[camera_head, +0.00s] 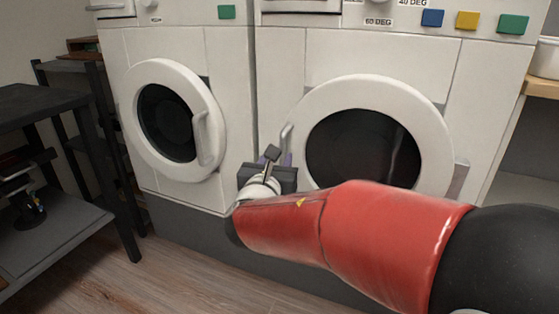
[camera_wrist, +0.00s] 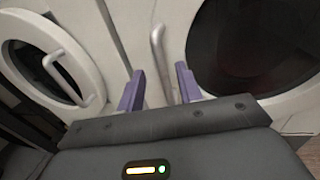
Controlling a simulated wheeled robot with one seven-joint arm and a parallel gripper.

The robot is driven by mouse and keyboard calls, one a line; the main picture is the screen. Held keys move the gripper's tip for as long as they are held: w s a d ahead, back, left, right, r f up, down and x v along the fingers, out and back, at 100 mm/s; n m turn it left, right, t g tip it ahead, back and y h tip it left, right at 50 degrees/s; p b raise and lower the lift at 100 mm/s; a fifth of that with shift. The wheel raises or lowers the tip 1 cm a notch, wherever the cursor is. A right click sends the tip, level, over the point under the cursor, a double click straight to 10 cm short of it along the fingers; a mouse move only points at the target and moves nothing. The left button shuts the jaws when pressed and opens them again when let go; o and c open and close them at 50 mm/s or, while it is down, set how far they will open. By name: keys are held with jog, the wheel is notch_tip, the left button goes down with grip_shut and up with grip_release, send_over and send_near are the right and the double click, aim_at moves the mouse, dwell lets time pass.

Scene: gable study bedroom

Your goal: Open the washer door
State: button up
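Two white front-loading washers stand side by side. The right washer's round door (camera_head: 430,118) has dark glass and looks shut, with a pale bar handle (camera_head: 287,133) on its left edge. The left washer's round door (camera_head: 172,80) also looks shut, with its handle (camera_head: 208,138) on its right side. My gripper (camera_head: 272,158) is in front of the right door's handle. In the wrist view, my gripper (camera_wrist: 160,88) has its two purple fingers apart, and the right door's handle (camera_wrist: 158,55) shows between them, farther ahead. I cannot tell whether the fingers touch it.
A dark shelf table (camera_head: 45,105) stands at the left. A wooden-topped counter (camera_head: 541,88) with a white basin is at the right edge. Colored buttons (camera_head: 467,20) sit above the right door. Wooden floor (camera_head: 120,270) is clear at the lower left.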

aim_at(282, 147)
jog(key=w, duration=0.5)
jog(key=w+d, duration=0.1)
jog(key=w, duration=0.1)
jog(key=shift+w, duration=0.4)
jog(key=shift+c, duration=0.2)
grip_shut()
